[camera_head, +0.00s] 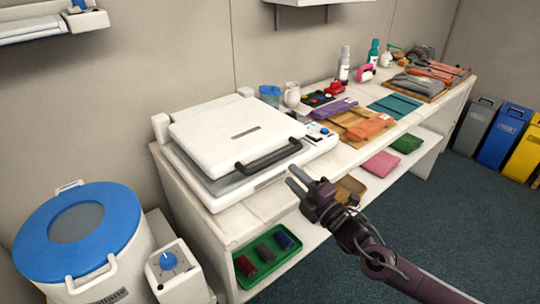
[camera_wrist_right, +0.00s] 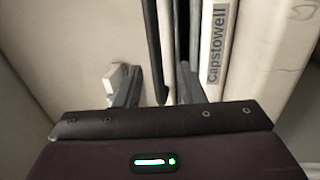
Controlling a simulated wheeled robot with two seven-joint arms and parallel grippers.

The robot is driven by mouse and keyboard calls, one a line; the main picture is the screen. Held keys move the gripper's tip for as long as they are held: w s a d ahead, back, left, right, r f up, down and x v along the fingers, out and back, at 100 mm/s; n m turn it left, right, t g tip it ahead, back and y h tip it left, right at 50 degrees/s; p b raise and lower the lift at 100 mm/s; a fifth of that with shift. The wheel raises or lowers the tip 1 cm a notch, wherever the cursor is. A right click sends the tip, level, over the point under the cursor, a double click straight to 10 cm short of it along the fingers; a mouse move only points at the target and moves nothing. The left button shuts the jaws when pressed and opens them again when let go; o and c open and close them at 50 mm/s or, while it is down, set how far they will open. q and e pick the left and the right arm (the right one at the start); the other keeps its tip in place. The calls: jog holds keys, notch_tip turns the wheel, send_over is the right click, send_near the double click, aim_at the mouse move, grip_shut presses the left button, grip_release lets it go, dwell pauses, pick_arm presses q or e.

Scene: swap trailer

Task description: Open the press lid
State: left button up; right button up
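The press (camera_head: 278,181) is a white machine on the left part of the bench. Its white lid (camera_head: 215,133) lies down over the base. A black bar handle (camera_head: 268,158) runs along the lid's front edge. My right gripper (camera_head: 294,179) is in front of and slightly below the handle's right end, with its fingers apart and nothing visibly held. In the right wrist view, the two fingers of my right gripper (camera_wrist_right: 158,88) stand apart, with a dark bar between them and a white panel labelled "Capstowell" (camera_wrist_right: 215,45) to the right. I cannot tell contact. My left gripper is not in view.
A white drum with a blue lid (camera_head: 80,235) and a control box (camera_head: 175,270) stand at left. Folded cloths (camera_head: 365,125) and bottles (camera_head: 344,65) fill the bench to the right. The floor (camera_head: 430,200) is clear.

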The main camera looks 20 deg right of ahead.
aim_at(276, 156)
jog(key=shift+w+a+r, duration=0.25)
jog(key=shift+w+r, duration=0.15)
jog(key=shift+w, duration=0.15)
jog(key=p+x, duration=0.1)
jog(key=x, duration=0.5)
jog(key=shift+w+a+r, duration=0.15)
jog(key=shift+w, duration=0.1)
grip_shut()
